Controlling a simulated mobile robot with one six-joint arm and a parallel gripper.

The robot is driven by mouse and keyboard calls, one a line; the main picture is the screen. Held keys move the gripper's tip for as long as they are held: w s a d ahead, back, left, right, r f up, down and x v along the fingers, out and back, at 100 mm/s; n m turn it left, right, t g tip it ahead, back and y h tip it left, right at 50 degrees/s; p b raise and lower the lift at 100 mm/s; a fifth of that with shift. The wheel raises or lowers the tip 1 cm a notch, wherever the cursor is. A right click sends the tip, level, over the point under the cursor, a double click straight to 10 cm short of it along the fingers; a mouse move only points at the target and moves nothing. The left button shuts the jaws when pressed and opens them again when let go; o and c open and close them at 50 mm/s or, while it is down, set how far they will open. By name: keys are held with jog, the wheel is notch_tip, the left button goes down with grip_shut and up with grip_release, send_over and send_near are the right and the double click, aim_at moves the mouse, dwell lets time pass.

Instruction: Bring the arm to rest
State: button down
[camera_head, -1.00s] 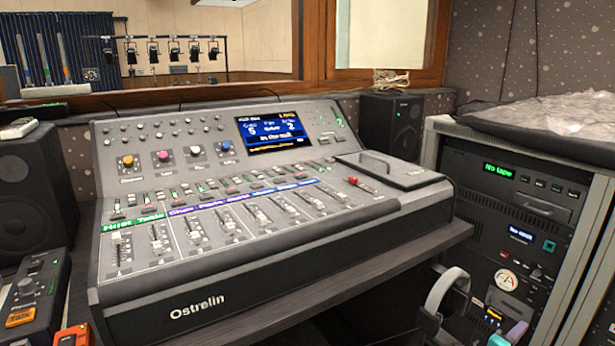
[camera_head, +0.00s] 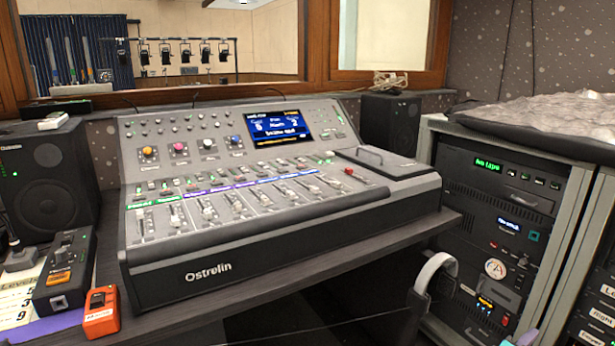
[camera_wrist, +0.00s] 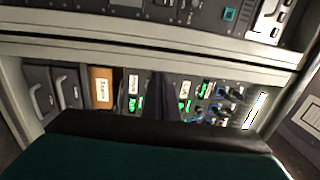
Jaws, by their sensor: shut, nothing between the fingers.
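My gripper (camera_wrist: 160,97) shows in the wrist view as a dark, narrow shape at the middle, its fingers together and nothing held. A broad dark green and black part of mine fills the bottom of that view. The fingers are in front of the lower part of an equipment rack; I see no clear contact. The grey mixing console (camera_head: 215,248) stands on the desk there, with rows of faders, coloured knobs and a lit blue screen (camera_head: 278,128).
A rack (camera_head: 490,235) with lit panels stands right of the desk (camera_head: 330,268). Headphones (camera_head: 432,275) hang between them. Speakers (camera_head: 42,180) (camera_head: 390,122) flank the console. An orange box (camera_head: 101,314) and a dark control box (camera_head: 65,268) sit at the desk's left.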

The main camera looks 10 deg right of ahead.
jog(key=w+a+f+n+t+y+p, duration=0.35)
jog(key=w+a+n+y, duration=0.2)
jog(key=w+a, duration=0.3)
jog(key=w+a+f+n+t+y+p, duration=0.2)
jog(key=w+a+f+n+y+p, duration=0.25)
jog(key=w+a+n, duration=0.35)
jog(key=a+f+n+g+y+p, duration=0.1)
jog(key=a+f+n+y+p, duration=0.2)
jog(key=a, duration=0.7)
jog(key=a+f+n+g+y+p, duration=0.2)
jog(key=a+f+y+p, duration=0.15)
jog(key=a, duration=0.65)
jog(key=s+a+f+n+g+y+p, duration=0.25)
jog(key=s+a+n+g+p, duration=0.45)
jog(key=s+a, duration=0.85)
jog(key=s+a+r+n+g+p, duration=0.3)
jog(key=s, duration=0.4)
jog(key=s+a+r+n+g+p, duration=0.3)
jog(key=s+n+p, duration=0.1)
jog(key=s, duration=0.3)
jog(key=shift+s+a+h, duration=0.3)
jog(key=shift+a+h, duration=0.1)
